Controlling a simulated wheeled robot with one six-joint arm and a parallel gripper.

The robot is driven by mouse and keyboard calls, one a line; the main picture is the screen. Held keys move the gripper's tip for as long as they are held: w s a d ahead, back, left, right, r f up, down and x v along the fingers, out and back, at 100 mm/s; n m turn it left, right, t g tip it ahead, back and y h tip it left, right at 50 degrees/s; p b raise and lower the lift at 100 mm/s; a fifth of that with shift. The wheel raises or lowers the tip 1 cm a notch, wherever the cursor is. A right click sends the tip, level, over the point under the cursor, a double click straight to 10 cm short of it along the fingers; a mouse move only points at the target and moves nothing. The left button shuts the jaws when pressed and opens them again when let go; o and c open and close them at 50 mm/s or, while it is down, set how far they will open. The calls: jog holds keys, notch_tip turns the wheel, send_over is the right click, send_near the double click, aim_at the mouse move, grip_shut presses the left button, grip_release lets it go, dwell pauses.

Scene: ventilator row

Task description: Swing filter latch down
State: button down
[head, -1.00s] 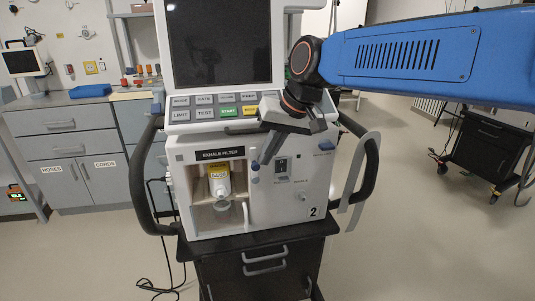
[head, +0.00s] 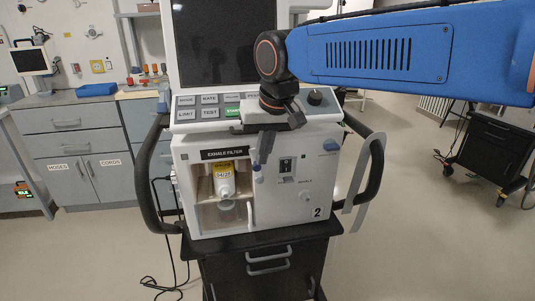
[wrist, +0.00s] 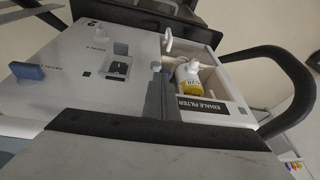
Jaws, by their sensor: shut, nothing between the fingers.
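The exhale filter bay (head: 208,214) is an open recess at the left of the ventilator's front. A filter with a yellow label (head: 226,172) stands upright inside, also seen in the wrist view (wrist: 187,74). A small blue latch part (head: 257,168) sits at the bay's right edge; its full shape and angle are hard to make out. My gripper (head: 265,150) is shut and empty, pointing down just above this part. In the wrist view my gripper (wrist: 158,98) lies beside the bay, partly covering the latch area. Contact cannot be told.
A white handle (head: 250,214) stands at the bay's lower right edge. A blue knob (head: 330,146) is at the panel's upper right. The button panel (head: 208,106) and screen (head: 222,45) are above. Black side rails (head: 148,180) flank the unit.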

jog(key=a+h, duration=0.2)
jog(key=shift+s+a+f+n+t+h, duration=0.2)
jog(key=shift+s+a+n+t+h, duration=0.1)
jog(key=shift+s+a+t+h, duration=0.1)
jog(key=s+a+f+n+t+h, duration=0.1)
jog(key=a+f+h, duration=0.4)
jog(key=a+h, duration=0.1)
jog(key=shift+s+t, duration=0.25)
jog(key=shift+t, duration=0.15)
jog(key=shift+w+d+f, duration=0.1)
jog(key=shift+d+f, duration=0.05)
jog(key=shift+d, duration=0.25)
jog(key=shift+w+d+f, duration=0.1)
jog(key=shift+d, duration=0.3)
